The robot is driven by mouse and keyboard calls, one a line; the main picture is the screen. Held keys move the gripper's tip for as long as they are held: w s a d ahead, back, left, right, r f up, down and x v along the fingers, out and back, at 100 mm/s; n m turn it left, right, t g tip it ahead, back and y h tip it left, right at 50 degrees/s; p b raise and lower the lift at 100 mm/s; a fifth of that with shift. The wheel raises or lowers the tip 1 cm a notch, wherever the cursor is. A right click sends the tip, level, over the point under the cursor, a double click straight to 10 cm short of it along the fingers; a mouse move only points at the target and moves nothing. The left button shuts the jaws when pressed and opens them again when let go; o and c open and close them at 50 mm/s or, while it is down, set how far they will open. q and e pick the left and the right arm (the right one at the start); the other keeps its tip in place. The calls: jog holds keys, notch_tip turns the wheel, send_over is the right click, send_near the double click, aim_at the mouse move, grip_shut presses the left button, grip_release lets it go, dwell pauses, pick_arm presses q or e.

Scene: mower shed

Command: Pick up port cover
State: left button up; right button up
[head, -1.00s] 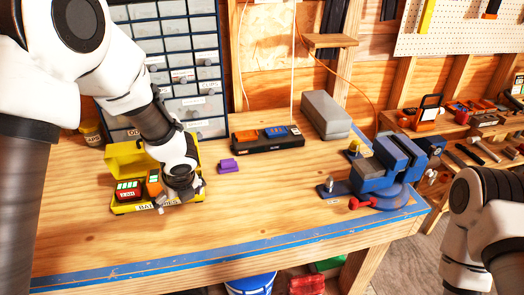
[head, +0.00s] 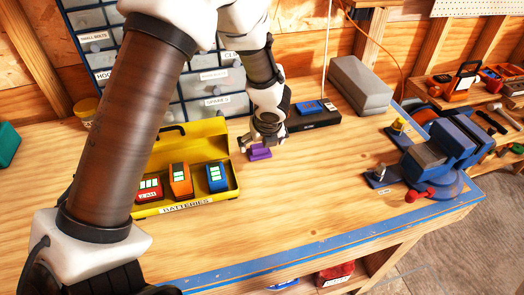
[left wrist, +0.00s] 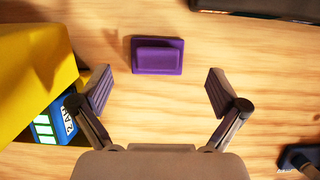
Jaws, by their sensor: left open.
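The port cover is a small purple block with a raised grip, lying on the wooden bench; it shows in the head view (head: 260,152) right of the yellow battery box. In the left wrist view the port cover (left wrist: 157,55) lies flat just beyond the fingertips, roughly midway between them. My left gripper (head: 266,143) is over the port cover in the head view. In the left wrist view its two fingers (left wrist: 158,92) are spread wide and hold nothing. My right gripper is not in view.
The yellow box (head: 235,178) labelled batteries holds red, orange and blue batteries, close left of the gripper. A black charger (head: 312,118) stands behind right. A blue vise (head: 450,150) is at the bench's right. The front bench is clear.

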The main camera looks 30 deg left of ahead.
aim_at(259, 147)
pick_arm(q)
jog(key=x, duration=0.4)
jog(key=shift+w+a+r, duration=0.15)
jog(key=shift+w, duration=0.05)
jog(key=shift+a, duration=0.2)
jog(key=shift+s, duration=0.1)
jog(key=shift+s+d+r, duration=0.1)
jog(key=shift+s+r, duration=0.05)
jog(key=shift+s, duration=0.05)
jog(key=shift+c, duration=1)
jog(key=shift+d+r, duration=0.1)
jog(key=shift+d, duration=0.05)
jog(key=c, duration=1)
jog(key=shift+c, duration=0.2)
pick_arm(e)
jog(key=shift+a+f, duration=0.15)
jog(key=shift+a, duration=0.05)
pick_arm(q)
jog(key=shift+s, duration=0.1)
